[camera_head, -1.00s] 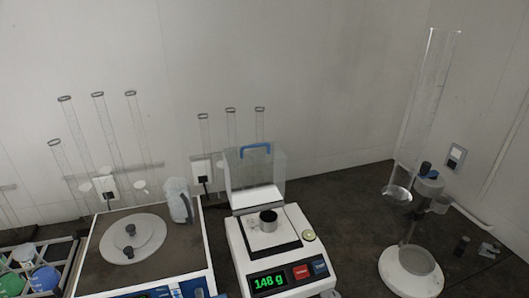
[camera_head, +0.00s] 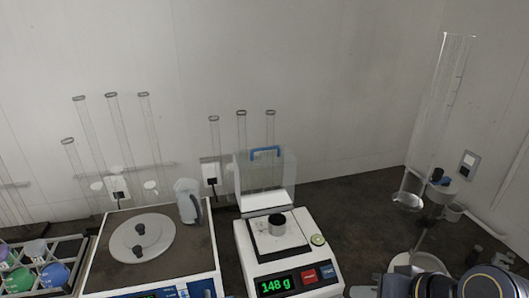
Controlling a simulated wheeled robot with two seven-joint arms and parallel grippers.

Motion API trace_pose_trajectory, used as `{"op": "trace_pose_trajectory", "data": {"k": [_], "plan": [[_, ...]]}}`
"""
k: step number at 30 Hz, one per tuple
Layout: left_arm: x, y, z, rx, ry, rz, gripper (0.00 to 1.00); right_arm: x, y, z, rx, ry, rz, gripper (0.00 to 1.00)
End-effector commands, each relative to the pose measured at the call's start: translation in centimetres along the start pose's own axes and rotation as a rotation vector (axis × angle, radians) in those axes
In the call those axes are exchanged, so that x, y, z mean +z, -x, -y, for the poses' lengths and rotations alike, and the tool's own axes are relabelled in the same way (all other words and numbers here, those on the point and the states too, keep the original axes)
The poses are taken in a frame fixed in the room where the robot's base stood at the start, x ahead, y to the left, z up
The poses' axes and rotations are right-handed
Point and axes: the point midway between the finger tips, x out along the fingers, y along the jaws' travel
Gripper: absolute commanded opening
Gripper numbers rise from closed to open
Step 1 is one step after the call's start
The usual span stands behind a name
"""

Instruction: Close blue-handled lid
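The blue-handled lid (camera_head: 251,184) is a clear box-like cover with a blue handle (camera_head: 265,152) on its upper edge. It stands raised and open at the back of the white scale (camera_head: 277,272). The scale's display reads 148 g. A small metal cup (camera_head: 277,224) with a dark top stands on the weighing plate. My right arm shows at the bottom right corner, and only a dark part of it (camera_head: 440,287) is in view, well to the right of the scale. I cannot tell whether its gripper is open or shut. My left gripper is not in view.
A device with a round grey plate (camera_head: 160,238) and a white pitcher (camera_head: 187,200) stand left of the scale. Several clear tubes rise behind. A rack of coloured tubes (camera_head: 70,243) is at far left. A tall cylinder stand (camera_head: 437,130) is at right.

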Motion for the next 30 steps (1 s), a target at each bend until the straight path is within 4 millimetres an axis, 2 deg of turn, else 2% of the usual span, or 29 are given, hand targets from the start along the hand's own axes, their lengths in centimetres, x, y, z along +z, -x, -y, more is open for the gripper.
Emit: {"op": "trace_pose_trajectory", "data": {"k": [1, 6, 11, 15, 19, 24, 27, 30], "plan": [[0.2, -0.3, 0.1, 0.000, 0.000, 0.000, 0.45, -2.4, -1.0, 1.2, -0.035, -0.009, -0.010, 0.19], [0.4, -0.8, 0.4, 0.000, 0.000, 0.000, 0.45, -10.2, -4.2, 6.0, -0.176, -0.069, -0.070, 0.19], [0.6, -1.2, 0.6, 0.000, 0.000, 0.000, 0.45, -16.9, -8.1, 10.2, -0.322, -0.169, -0.116, 0.19], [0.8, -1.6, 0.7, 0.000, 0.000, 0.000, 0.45, -22.3, -12.1, 13.2, -0.448, -0.299, -0.150, 0.19], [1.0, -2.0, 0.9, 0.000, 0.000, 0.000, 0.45, -26.8, -16.1, 14.7, -0.553, -0.456, -0.177, 0.19], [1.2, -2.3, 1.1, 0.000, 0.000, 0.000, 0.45, -31.1, -20.9, 15.0, -0.644, -0.663, -0.202, 0.19], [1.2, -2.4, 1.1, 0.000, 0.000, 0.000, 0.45, -32.5, -22.8, 14.6, -0.671, -0.751, -0.212, 0.19], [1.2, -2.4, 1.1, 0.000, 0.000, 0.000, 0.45, -33.3, -23.8, 14.3, -0.684, -0.800, -0.218, 0.19]]}}
